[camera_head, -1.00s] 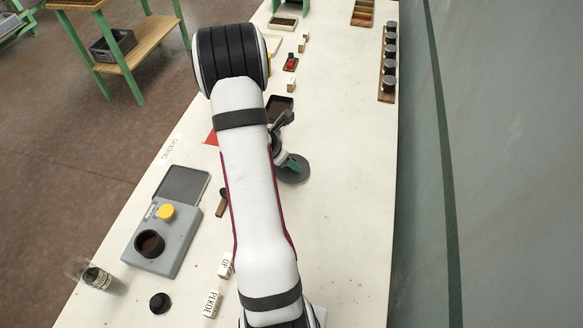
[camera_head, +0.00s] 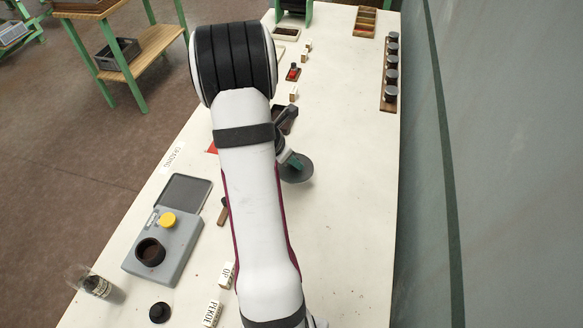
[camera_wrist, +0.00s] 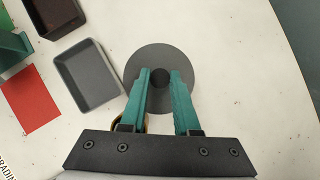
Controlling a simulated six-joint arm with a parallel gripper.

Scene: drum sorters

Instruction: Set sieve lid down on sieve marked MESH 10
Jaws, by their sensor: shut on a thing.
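The sieve lid is a flat grey disc (camera_wrist: 160,55) with a dark round knob (camera_wrist: 160,77) at its middle. My gripper (camera_wrist: 160,74) has its two green fingers on either side of the knob, shut on it. In the head view the lid (camera_head: 298,170) shows to the right of my arm, with a green finger (camera_head: 293,160) above it; my arm hides part of it. I cannot see a sieve marked MESH 10 clearly. A small tan curved edge (camera_wrist: 147,122) shows beside the left finger in the wrist view; I cannot tell what it is.
A grey tray (camera_wrist: 60,68) and a red sheet (camera_wrist: 30,100) lie left of the lid in the wrist view. A grey device with a yellow button (camera_head: 168,220) stands at the left table edge. A rack of dark jars (camera_head: 390,92) stands along the right edge. The table right of the lid is clear.

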